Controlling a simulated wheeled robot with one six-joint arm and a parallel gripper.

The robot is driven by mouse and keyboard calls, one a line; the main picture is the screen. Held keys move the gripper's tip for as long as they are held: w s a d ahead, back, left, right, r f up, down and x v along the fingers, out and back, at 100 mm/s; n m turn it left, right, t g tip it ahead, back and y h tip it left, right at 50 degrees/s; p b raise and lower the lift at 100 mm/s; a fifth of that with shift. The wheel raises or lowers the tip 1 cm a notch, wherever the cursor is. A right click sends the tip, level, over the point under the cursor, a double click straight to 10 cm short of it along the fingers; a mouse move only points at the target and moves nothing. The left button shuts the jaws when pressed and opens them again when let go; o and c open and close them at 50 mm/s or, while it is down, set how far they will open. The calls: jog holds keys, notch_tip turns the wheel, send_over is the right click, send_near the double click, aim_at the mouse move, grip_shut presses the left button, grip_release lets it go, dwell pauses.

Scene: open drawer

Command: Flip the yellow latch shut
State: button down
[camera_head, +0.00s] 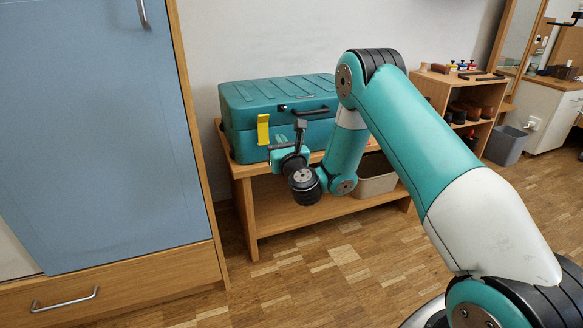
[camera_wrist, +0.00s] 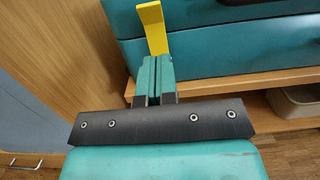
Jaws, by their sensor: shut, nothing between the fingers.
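The yellow latch (camera_head: 263,129) is on the front of a teal case (camera_head: 240,118) that stands on a wooden bench. In the wrist view the latch (camera_wrist: 153,28) has an upright lower part and an upper tab that angles outward, away from the case (camera_wrist: 220,52). My gripper (camera_wrist: 153,62) is shut and empty. Its fingertips are just below the latch and overlap its lower end in this view; I cannot tell whether they touch it. In the head view my gripper is in front of the case, close to the latch, partly hidden by my wrist.
The wooden bench (camera_head: 242,171) has a lower shelf with a beige bin (camera_head: 376,184). A blue cabinet (camera_head: 95,130) with a wooden side stands close on the left. A grey waste bin (camera_head: 506,146) and a shelf unit are at the right. The floor in front is clear.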

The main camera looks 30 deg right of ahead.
jog(key=s+a+r+b, duration=0.1)
jog(key=s+b, duration=0.6)
jog(key=shift+s+r+b, duration=0.2)
jog(key=shift+r+b, duration=0.1)
jog(key=shift+r, duration=0.05)
